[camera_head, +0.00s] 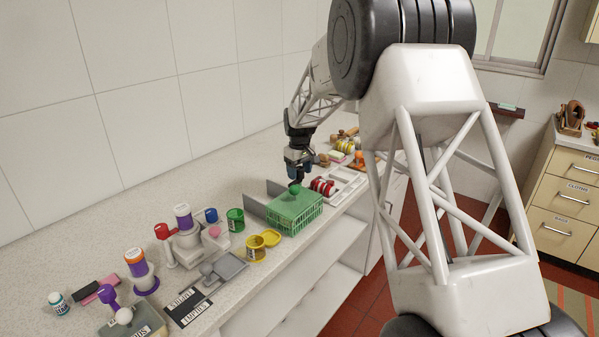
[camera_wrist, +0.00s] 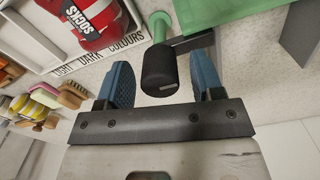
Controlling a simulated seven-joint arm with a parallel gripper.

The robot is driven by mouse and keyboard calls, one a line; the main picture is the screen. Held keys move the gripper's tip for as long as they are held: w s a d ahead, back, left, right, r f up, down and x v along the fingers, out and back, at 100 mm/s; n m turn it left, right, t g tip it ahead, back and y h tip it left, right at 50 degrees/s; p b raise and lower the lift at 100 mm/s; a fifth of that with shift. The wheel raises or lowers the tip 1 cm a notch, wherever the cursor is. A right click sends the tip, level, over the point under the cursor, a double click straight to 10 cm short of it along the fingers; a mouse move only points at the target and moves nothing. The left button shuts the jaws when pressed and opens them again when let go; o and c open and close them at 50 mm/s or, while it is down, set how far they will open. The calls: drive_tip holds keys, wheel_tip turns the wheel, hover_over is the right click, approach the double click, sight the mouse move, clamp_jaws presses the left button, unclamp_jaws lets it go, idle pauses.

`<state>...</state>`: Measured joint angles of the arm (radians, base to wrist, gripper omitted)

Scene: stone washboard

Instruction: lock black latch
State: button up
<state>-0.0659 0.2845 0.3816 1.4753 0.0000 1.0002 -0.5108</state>
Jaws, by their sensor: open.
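The black latch (camera_wrist: 160,75) is a short dark cylinder with a dark bar beside it, next to green parts in the wrist view. My gripper (camera_wrist: 162,66) is open, with one blue finger on each side of the black cylinder. I cannot tell whether either finger touches it. The latch is too small and covered to make out clearly in the head view.
A white sorting tray (camera_head: 349,184) labelled light, dark, colours holds red rolled socks (camera_head: 322,187) close beside the basket. Yellow (camera_head: 256,248) and green (camera_head: 235,219) cups stand nearer. Brushes (camera_wrist: 45,105) lie at left in the wrist view. The counter's back strip is clear.

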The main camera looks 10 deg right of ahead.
sight(300, 168)
drive_tip(key=shift+r, duration=3.7)
drive_tip(key=shift+s+d+r, duration=0.1)
drive_tip(key=shift+s+r, duration=0.3)
drive_tip(key=shift+s, duration=0.1)
drive_tip(key=s+d+r+m, duration=0.1)
drive_tip(key=s+r, duration=0.3)
drive_tip(key=s, duration=0.6)
drive_tip(key=s+d+r+m+t, duration=0.1)
drive_tip(key=s+d+r, duration=0.15)
drive_tip(key=s, duration=0.75)
drive_tip(key=s+d+r+m, duration=0.15)
drive_tip(key=s+r, duration=0.25)
drive_tip(key=s, duration=0.6)
drive_tip(key=s+f+m, duration=0.1)
drive_tip(key=s+f, duration=0.2)
drive_tip(key=s, duration=1.1)
drive_tip(key=s+d+f+m+t, duration=0.1)
drive_tip(key=s+f+m, duration=0.1)
drive_tip(key=s, duration=1.2)
drive_tip(key=shift+s+f+t, duration=0.3)
drive_tip(key=shift+s+f, duration=0.05)
drive_tip(key=shift+f, duration=0.1)
